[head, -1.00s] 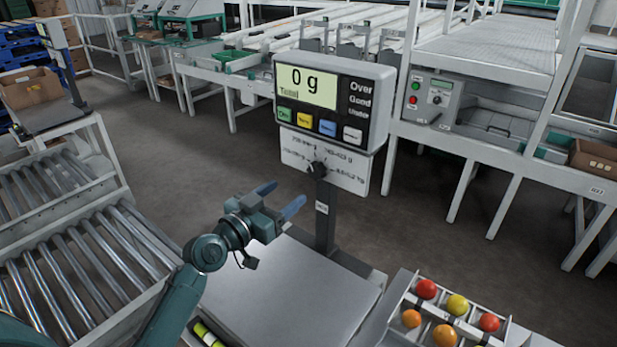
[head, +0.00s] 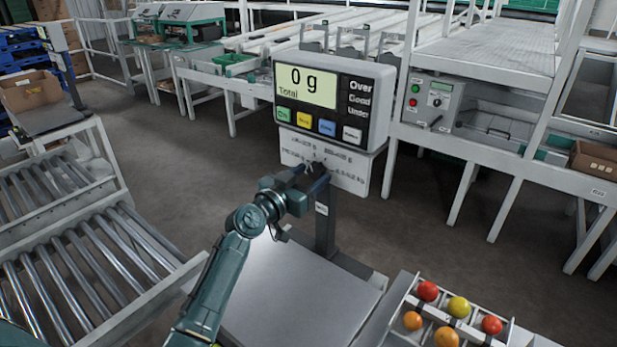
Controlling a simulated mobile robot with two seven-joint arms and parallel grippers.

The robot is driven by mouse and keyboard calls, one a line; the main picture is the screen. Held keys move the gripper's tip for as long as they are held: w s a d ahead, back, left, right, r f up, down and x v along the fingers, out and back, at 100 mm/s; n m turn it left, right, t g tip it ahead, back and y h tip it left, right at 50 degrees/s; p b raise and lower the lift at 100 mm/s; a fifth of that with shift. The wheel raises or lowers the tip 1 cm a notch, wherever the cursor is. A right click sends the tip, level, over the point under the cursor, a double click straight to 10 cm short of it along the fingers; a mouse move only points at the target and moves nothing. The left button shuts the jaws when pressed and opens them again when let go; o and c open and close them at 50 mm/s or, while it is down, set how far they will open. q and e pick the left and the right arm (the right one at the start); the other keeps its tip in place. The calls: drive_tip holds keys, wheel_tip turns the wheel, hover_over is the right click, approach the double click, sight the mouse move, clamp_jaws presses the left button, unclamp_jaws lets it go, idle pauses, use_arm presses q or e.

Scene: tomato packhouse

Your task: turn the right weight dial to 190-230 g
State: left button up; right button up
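The scale head (head: 334,100) stands on a post behind the weighing plate (head: 290,295). Its screen reads 0 g. Below it, a pale panel (head: 350,180) carries one small dark dial (head: 315,163) with weight ranges printed around it, too blurred to read. The dial is partly hidden by my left gripper (head: 312,176), so its pointer setting cannot be read. The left gripper's two fingers are apart, with their tips at the dial's lower side; whether they touch it I cannot tell. My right gripper is not in view.
A divided tray (head: 406,297) with several red, orange and yellow tomatoes stands at the lower right. Roller conveyors (head: 85,260) run along the left. A control box (head: 432,102) hangs on the white framework behind. The dark floor between is clear.

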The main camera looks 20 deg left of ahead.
use_arm(q)
drive_tip(key=c, duration=0.6)
drive_tip(key=shift+c, duration=0.8)
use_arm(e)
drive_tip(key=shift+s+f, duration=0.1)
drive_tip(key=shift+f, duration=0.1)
use_arm(q)
drive_tip(key=shift+n, duration=0.3)
drive_tip(key=n, duration=0.5)
drive_tip(key=shift+p, duration=0.35)
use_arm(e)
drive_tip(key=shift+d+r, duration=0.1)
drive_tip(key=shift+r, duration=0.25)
use_arm(q)
drive_tip(key=shift+n+p, duration=0.4)
drive_tip(key=shift+n, duration=1.7)
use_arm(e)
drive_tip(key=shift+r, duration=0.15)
use_arm(q)
drive_tip(key=o, duration=1)
drive_tip(key=shift+s, duration=0.15)
